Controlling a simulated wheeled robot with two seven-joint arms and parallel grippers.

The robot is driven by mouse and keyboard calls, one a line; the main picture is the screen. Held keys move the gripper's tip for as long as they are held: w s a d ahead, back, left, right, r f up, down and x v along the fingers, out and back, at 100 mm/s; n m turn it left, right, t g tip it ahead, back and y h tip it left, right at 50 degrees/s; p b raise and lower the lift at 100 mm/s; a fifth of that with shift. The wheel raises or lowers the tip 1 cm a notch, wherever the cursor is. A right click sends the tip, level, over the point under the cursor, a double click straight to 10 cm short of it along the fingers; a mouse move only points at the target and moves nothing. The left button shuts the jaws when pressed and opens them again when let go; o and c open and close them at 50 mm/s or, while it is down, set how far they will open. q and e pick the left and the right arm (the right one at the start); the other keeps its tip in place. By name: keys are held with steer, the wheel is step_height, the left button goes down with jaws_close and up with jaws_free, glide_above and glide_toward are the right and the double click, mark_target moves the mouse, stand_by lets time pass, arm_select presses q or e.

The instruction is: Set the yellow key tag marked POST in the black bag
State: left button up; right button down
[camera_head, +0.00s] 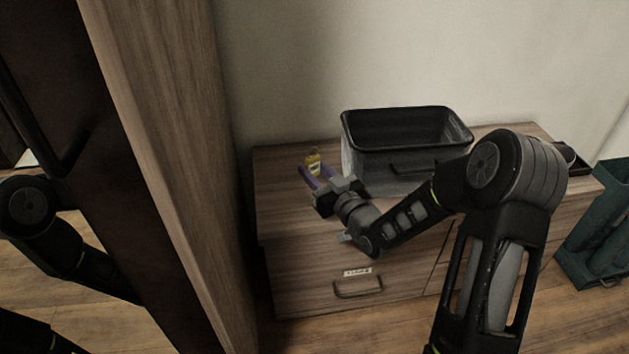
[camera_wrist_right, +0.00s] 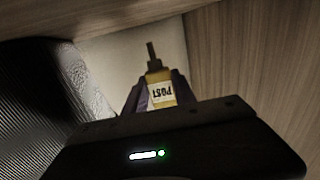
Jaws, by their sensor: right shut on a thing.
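The yellow key tag (camera_head: 314,163) is at the tips of my right gripper (camera_head: 316,172), above the left part of the wooden cabinet top. In the right wrist view the tag (camera_wrist_right: 161,92) shows a white label reading POST, upside down, between the two purple fingers of the gripper (camera_wrist_right: 158,95). The right gripper is shut on it. The black bag (camera_head: 390,160) is an open-topped, box-like holder on the cabinet, to the right of the gripper and against the wall. Its inside is dark and I cannot see its floor. The left gripper is not in view.
The wooden cabinet (camera_head: 275,205) has a labelled drawer with a handle (camera_head: 358,288). A dark tray (camera_head: 572,160) lies at its right end. A teal container (camera_head: 598,240) stands on the floor at right. A tall wooden panel (camera_head: 165,150) stands on the left.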

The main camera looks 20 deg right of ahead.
steer(key=shift+f+b, duration=0.35)
steer(key=shift+f, duration=1.05)
steer(key=shift+f, duration=0.1)
steer(key=shift+f, duration=0.15)
steer(key=c, duration=1)
jaws_free()
steer(key=shift+r, duration=0.3)
steer(key=s, duration=0.4)
steer(key=s+d+p, duration=0.1)
steer(key=s, duration=0.3)
steer(key=s+p, duration=0.1)
steer(key=s, duration=0.3)
steer(key=shift+d, duration=0.3)
